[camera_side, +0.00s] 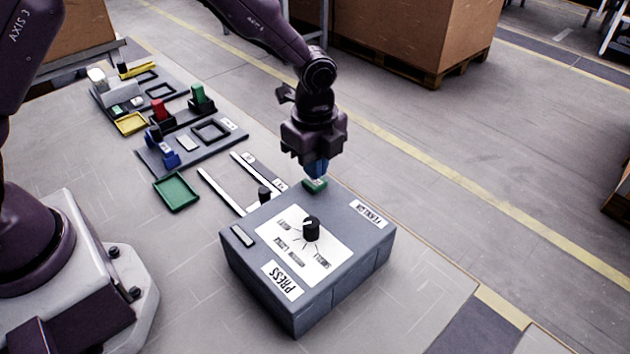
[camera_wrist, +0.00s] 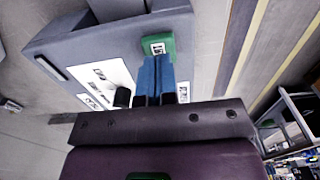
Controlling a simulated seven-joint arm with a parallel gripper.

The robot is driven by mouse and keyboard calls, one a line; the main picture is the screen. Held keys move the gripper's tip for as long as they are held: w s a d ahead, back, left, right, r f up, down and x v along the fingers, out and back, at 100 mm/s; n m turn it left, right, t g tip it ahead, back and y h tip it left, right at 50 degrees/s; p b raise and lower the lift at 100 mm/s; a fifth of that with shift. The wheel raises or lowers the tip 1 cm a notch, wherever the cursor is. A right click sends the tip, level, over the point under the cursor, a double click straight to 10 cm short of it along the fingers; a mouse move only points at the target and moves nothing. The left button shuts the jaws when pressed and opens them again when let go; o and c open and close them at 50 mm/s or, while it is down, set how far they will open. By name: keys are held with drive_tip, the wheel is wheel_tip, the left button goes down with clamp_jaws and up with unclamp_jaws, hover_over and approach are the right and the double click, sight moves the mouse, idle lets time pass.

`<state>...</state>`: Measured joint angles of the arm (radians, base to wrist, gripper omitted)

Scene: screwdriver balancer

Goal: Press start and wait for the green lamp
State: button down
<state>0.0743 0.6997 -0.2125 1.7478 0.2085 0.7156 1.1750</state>
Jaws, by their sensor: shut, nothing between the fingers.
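A grey press box (camera_side: 350,250) stands on the table with a green start button (camera_side: 315,186) at its back corner. My gripper (camera_side: 317,172) points down right over the button, its blue fingers shut and empty. In the wrist view the blue fingertips (camera_wrist: 155,60) meet the edge of the green button (camera_wrist: 158,44), which carries a small white label. I cannot tell whether they touch it or whether it is pushed in. A small dark window (camera_side: 243,236) is on the box's left edge and shows no green light. I cannot make out a lit green lamp.
A black knob (camera_side: 311,228) stands on the box's white dial panel, close to my gripper. Two white rails and a black peg (camera_side: 264,194) lie left of the box. A green tray (camera_side: 176,191) and fixtures with coloured parts (camera_side: 198,94) stand farther back left.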

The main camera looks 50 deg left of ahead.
drive_tip(key=shift+f, duration=0.85)
idle(0.7)
drive_tip(key=shift+r, duration=3.55)
drive_tip(key=shift+r, duration=0.1)
wheel_tip(320, 180, up, 6)
drive_tip(key=shift+f, duration=0.1)
